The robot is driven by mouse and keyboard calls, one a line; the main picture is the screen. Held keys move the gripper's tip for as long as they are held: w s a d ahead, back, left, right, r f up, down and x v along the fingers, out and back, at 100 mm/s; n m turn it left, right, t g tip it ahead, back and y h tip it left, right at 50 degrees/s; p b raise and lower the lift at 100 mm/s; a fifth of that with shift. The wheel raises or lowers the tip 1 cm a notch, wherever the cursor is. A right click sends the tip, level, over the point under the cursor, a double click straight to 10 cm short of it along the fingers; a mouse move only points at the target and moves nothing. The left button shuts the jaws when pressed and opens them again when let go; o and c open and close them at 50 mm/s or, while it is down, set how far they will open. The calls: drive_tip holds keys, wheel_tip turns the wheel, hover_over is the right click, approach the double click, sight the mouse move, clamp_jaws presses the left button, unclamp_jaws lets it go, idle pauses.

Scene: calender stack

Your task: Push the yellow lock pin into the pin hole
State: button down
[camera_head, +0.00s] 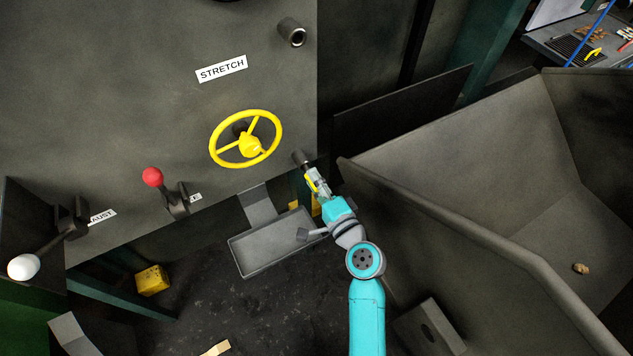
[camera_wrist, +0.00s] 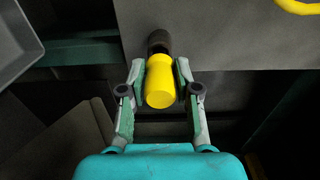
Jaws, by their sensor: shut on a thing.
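My gripper (camera_wrist: 160,72) is shut on the yellow lock pin (camera_wrist: 160,92), with one finger on each side of its thick round handle. The pin's far end meets a dark round boss (camera_wrist: 158,38) on the grey machine panel. The boss hides that end, so I cannot tell how deep the pin sits. In the head view, my gripper (camera_head: 317,184) is at the lower right edge of the panel, just below the boss (camera_head: 299,157). Only a little yellow of the pin shows there.
A yellow handwheel (camera_head: 250,147) is on the panel left of my gripper. A red-knobbed lever (camera_head: 153,178) stands farther left. A grey tray (camera_head: 262,268) lies below, and a large grey bin (camera_head: 450,140) is close on the right. Another dark boss (camera_head: 292,32) is higher up.

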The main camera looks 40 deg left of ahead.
drive_tip(key=shift+x, duration=1.2)
drive_tip(key=shift+c, duration=2.4)
unclamp_jaws()
drive_tip(key=shift+d, duration=0.1)
drive_tip(key=v, duration=0.7)
